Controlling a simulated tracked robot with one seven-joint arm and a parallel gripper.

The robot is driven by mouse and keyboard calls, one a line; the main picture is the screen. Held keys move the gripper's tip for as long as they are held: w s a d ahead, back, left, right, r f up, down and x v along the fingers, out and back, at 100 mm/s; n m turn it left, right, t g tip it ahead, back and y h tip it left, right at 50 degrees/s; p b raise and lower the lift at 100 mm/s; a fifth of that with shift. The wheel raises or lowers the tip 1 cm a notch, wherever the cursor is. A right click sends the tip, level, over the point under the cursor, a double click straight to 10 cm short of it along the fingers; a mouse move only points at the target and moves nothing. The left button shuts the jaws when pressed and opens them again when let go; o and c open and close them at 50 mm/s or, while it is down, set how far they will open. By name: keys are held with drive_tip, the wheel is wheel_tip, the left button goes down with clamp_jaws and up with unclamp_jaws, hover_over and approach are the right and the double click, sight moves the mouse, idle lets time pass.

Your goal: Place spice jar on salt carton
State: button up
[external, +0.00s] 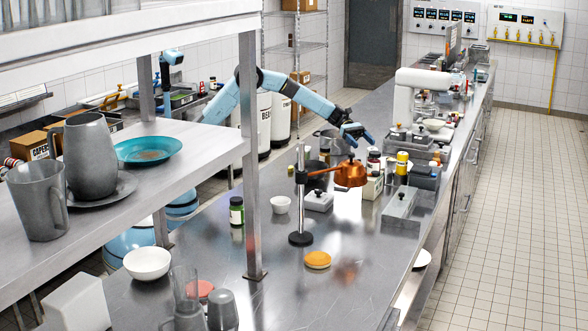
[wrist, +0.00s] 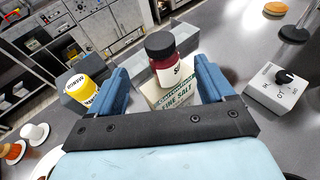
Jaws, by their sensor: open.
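The spice jar (wrist: 166,62), with a black cap, red contents and a white label, stands upright on top of the salt carton (wrist: 172,97) in the wrist view. In the external view the jar (external: 374,160) shows above the pale carton (external: 373,188), to the right of the copper pot. My gripper (wrist: 160,66) is open, its blue fingers apart on either side of the jar and carton. No grip on the jar shows. In the external view my gripper (external: 356,133) is above and slightly left of the jar; its fingertips are small there.
A yellow mustard bottle (wrist: 82,89) stands left of the carton. A white box with a black knob (wrist: 279,88) is at right. A copper pot (external: 350,173) on a stand (external: 301,238) is close by. The front counter has free room around an orange disc (external: 317,260).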

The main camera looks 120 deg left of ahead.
drive_tip(key=s+d+r+m+g+y, duration=0.1)
drive_tip(key=s+d+r+m+g, duration=0.1)
drive_tip(key=s+d+r+m, duration=0.45)
drive_tip(key=s+d+r+m+g+y, duration=0.1)
drive_tip(key=s+d+m+g, duration=0.15)
drive_tip(key=s+d, duration=0.7)
drive_tip(key=s+d+r+m+g, duration=0.25)
drive_tip(key=s+d+m, duration=0.25)
drive_tip(key=d, duration=0.7)
drive_tip(key=s+d+f+m+y, duration=0.1)
drive_tip(key=s+d+m+y, duration=0.2)
drive_tip(key=s+m, duration=0.4)
drive_tip(key=s+d+f+m+y, duration=0.2)
drive_tip(key=s+m, duration=0.5)
drive_tip(key=s, duration=1.4)
drive_tip(key=shift+s+d+f+m+t+y, duration=0.15)
drive_tip(key=shift+s+d+m+t+y, duration=0.35)
drive_tip(key=shift+y, duration=0.3)
